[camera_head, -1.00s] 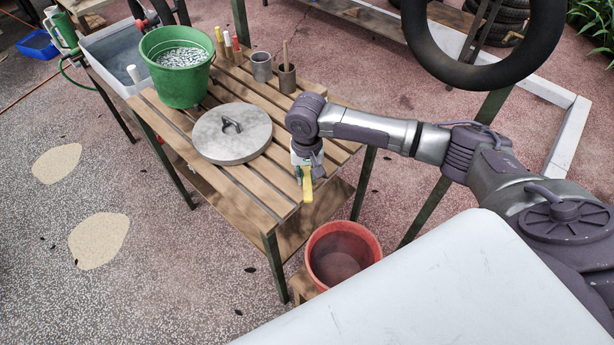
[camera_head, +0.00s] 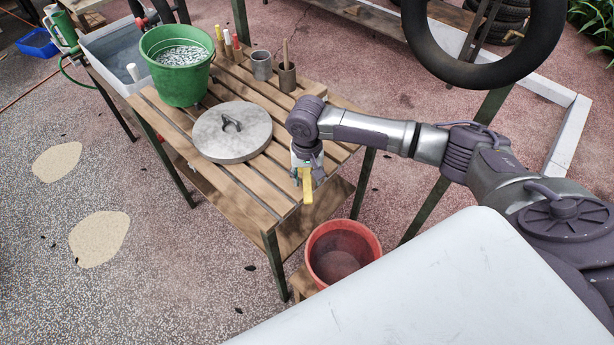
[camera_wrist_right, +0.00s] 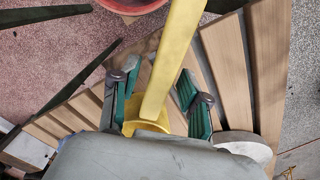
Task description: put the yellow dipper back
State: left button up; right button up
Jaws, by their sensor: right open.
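The yellow dipper (camera_head: 308,187) is at the front right corner of the slatted bench, directly at my right gripper (camera_head: 306,175). In the right wrist view the dipper's long flat handle (camera_wrist_right: 172,62) runs up between the two green-sided fingers of the right gripper (camera_wrist_right: 160,87). Its wider yellow end (camera_wrist_right: 148,127) is close to the palm, partly hidden by the gripper body. The fingers are apart, with gaps visible beside the handle. I cannot tell whether the dipper rests on the bench. My left gripper is in neither view.
A red bucket (camera_head: 372,238) stands below the bench's front right corner. A black tyre (camera_head: 425,60) hangs at right.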

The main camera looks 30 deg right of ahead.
notch_tip(320, 180, up, 12)
jog(key=shift+b, duration=0.4)
jog(key=shift+s+a, duration=0.1)
jog(key=shift+a, duration=0.05)
dwell(0.3)
